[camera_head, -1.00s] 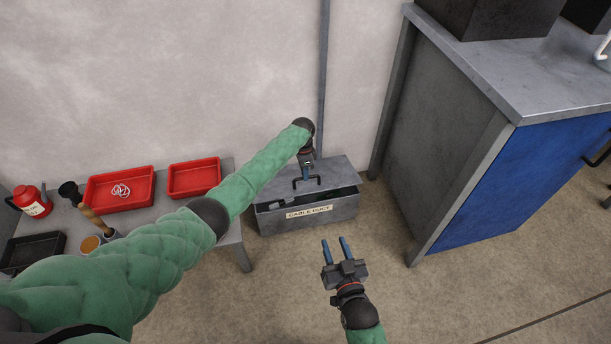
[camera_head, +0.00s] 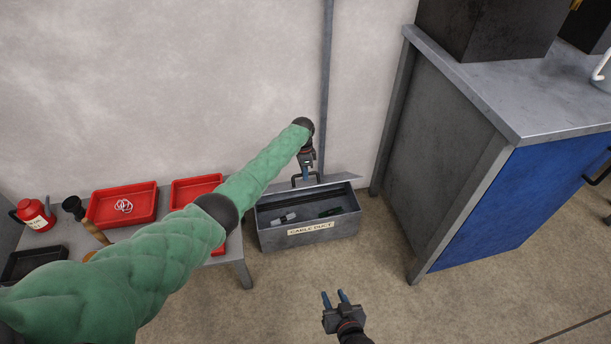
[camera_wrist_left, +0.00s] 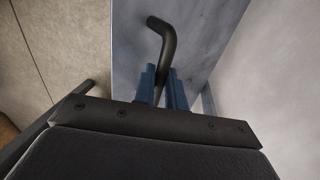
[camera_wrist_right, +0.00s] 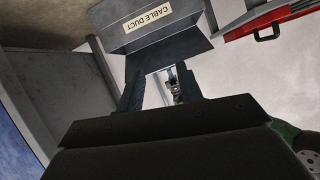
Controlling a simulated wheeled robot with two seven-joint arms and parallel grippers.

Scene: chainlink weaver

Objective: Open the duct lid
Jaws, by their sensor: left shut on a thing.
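The grey cable duct (camera_head: 275,240) stands on the floor against the wall, with a "CABLE DUCT" label on its front. Its lid (camera_head: 343,179) is swung up at the back, so the inside shows, with a few small grey and dark items in it. My left gripper (camera_head: 306,174) is shut on the lid's dark handle (camera_head: 293,181); the handle also shows between the blue fingers in the left wrist view (camera_wrist_left: 163,45). My right gripper (camera_head: 335,297) is open and empty, in front of the duct and apart from it. The duct also shows in the right wrist view (camera_wrist_right: 115,38).
A low grey table (camera_head: 235,250) at the left bears red trays (camera_head: 110,219), a red canister (camera_head: 33,215) and a black tray (camera_head: 30,265). A grey cabinet with a blue front (camera_head: 520,190) stands at the right. The floor before the duct is clear.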

